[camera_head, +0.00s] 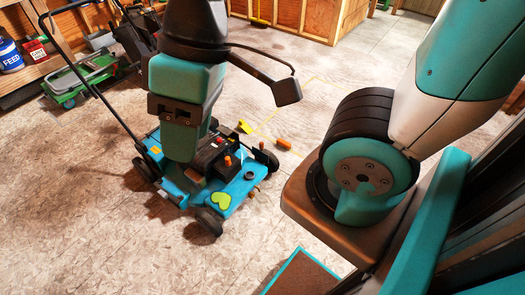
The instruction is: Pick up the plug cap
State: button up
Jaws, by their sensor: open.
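The blue mower (235,190) stands on the floor left of centre, with a black engine on its deck. I cannot tell for sure which part is the plug cap. A small orange piece (228,160) shows on the engine's right side, and an orange-brown piece shows low on its left side. My gripper (188,172) points down over the mower's rear left part, hiding some of the engine and deck. It is open. Its fingertips are hard to make out against the mower, and I cannot see whether they touch anything.
An orange piece (284,144) and a yellow piece (245,127) lie on the floor behind the mower. A green machine (85,78) and a shelf with a FEED bucket (10,56) stand at the far left. Open floor lies in front and to the left.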

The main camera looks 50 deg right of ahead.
aim_at(228, 160)
jog(key=z, duration=0.1)
jog(key=i, duration=1)
